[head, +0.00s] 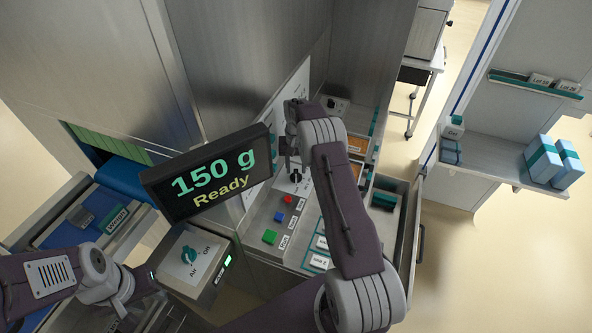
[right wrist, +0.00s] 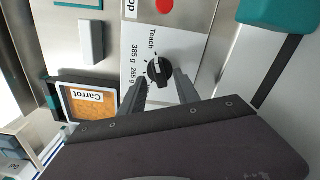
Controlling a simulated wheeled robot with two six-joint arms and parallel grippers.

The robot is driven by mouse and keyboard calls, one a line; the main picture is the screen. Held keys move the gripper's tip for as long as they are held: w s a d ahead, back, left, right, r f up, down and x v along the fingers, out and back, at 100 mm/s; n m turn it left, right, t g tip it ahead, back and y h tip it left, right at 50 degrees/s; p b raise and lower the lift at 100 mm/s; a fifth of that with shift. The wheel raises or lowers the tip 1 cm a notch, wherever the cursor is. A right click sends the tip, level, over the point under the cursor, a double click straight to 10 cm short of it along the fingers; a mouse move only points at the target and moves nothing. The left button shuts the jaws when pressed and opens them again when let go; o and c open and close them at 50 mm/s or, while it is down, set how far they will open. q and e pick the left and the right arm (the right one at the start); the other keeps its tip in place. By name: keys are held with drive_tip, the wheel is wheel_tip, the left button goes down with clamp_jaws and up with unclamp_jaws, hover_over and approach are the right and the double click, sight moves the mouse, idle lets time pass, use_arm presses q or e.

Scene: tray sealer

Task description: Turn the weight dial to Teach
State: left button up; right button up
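The weight dial (right wrist: 158,71) is a black round knob with a pale mark on a white plate. The labels "Teach", "385 g" and "265 g" show beside it; I cannot tell surely which label the mark meets. My right gripper (right wrist: 161,77) is open, with one finger on each side of the dial; contact is unclear. In the head view the dial (head: 296,176) shows just below the right gripper (head: 288,158). The display (head: 212,174) reads "150 g Ready". My left gripper (head: 142,312) is low at the left, mostly hidden, its fingers unclear.
A panel holds a red button (head: 288,199), a blue button (head: 280,216) and a green button (head: 269,237). An Air/Off knob (head: 189,255) is below the display. A carrot bin (right wrist: 92,104) is beside the dial plate. An open drawer (head: 408,225) stands at the right.

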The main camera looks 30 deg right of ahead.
sight(296, 173)
wheel_tip(296, 173, up, 7)
drive_tip(key=shift+r, duration=0.2)
drive_tip(key=shift+s+f, duration=0.1)
idle(0.4)
